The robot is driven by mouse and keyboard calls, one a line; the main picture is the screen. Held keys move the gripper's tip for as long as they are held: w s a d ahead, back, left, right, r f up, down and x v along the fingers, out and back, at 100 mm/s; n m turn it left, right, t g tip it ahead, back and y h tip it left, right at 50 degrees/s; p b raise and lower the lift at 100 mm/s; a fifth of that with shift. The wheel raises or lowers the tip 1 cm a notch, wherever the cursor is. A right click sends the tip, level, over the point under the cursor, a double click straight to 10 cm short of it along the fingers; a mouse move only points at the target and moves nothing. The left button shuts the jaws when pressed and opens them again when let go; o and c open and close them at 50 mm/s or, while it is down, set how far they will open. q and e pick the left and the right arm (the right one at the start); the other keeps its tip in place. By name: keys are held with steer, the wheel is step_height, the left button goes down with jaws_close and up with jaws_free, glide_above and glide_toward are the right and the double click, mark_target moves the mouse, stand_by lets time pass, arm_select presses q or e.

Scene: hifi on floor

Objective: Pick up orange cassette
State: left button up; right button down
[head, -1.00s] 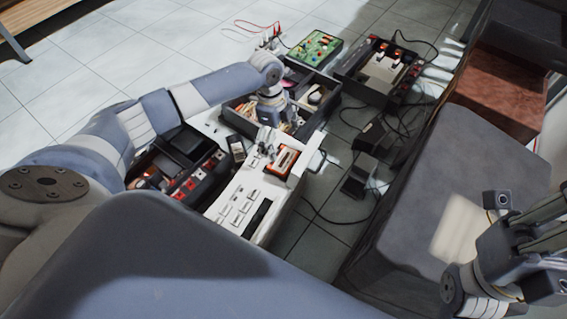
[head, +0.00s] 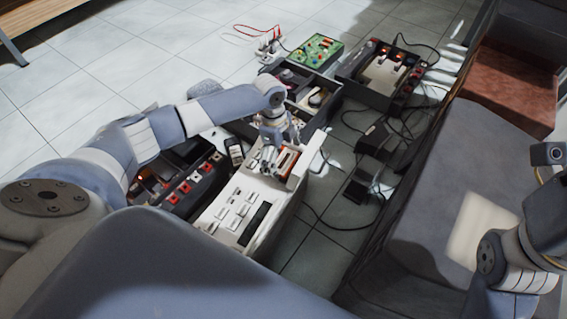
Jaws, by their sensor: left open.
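The orange cassette (head: 287,160) sits at the far right end of the white tape deck (head: 228,218), in a dark-framed recess, and is partly hidden by my left gripper. My left gripper (head: 266,164) is open and points down over that end of the deck, just left of the cassette. I cannot tell whether a fingertip touches the cassette.
An open dark box (head: 318,93) with small items stands behind the deck, and a dark unit with red blocks (head: 190,180) is left of it. A green circuit board (head: 317,48) and another device (head: 383,72) lie farther back. Cables run over the tiled floor at right.

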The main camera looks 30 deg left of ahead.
arm_select(q)
steer(key=c, duration=1)
steer(key=shift+r, duration=0.15)
